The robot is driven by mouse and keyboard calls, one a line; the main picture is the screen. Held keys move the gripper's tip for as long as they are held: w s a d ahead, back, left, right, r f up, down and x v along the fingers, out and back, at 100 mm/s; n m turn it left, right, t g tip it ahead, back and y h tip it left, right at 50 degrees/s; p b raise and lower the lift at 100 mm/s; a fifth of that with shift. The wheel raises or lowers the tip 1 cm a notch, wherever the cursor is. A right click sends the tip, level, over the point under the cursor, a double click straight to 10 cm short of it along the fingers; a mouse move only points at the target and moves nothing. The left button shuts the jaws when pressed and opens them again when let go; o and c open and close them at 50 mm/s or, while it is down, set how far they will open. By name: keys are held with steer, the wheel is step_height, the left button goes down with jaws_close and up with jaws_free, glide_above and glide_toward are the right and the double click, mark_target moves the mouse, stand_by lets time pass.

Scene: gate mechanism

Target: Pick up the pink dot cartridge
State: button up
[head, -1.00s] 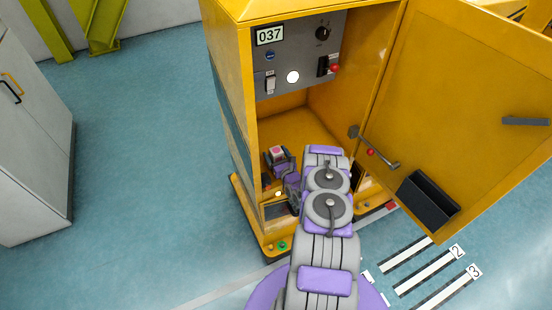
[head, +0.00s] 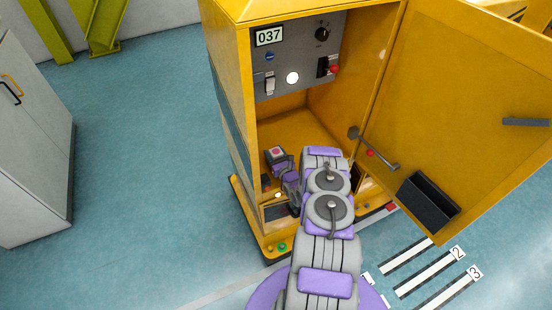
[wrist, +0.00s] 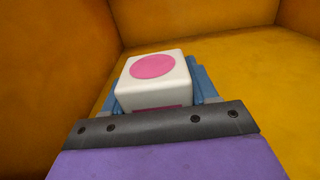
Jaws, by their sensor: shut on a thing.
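The pink dot cartridge (wrist: 155,82) is a white block with a pink disc on its top face and a pink patch low on its near side. In the head view the cartridge (head: 276,153) shows small, inside the lower left of the yellow cabinet. My gripper (head: 280,160) is at the cartridge and shut on it. In the wrist view the blue-grey parts of my gripper (wrist: 204,84) lie around its sides. The cartridge's lower part is hidden behind the dark edge of my wrist.
The yellow cabinet (head: 232,110) stands open, its door (head: 450,110) swung to the right with a handle and dark pocket. A control panel (head: 300,55) with switches is above the compartment. Cabinet walls are close on the left and behind. A grey locker (head: 35,140) stands far left.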

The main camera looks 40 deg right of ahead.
mark_target(276, 150)
steer(key=shift+c, duration=0.5)
steer(key=shift+r, duration=0.15)
steer(key=shift+r, duration=0.55)
steer(key=shift+s+r+p, duration=0.25)
steer(key=shift+r+p, duration=0.1)
steer(key=shift+r, duration=0.3)
steer(key=shift+s+r+p, duration=0.2)
steer(key=shift+r+p, duration=0.1)
steer(key=shift+r, duration=0.3)
steer(key=d+r+p+v, duration=0.1)
steer(key=p+v, duration=0.2)
steer(key=v, duration=1.2)
steer(key=shift+s+d, duration=0.25)
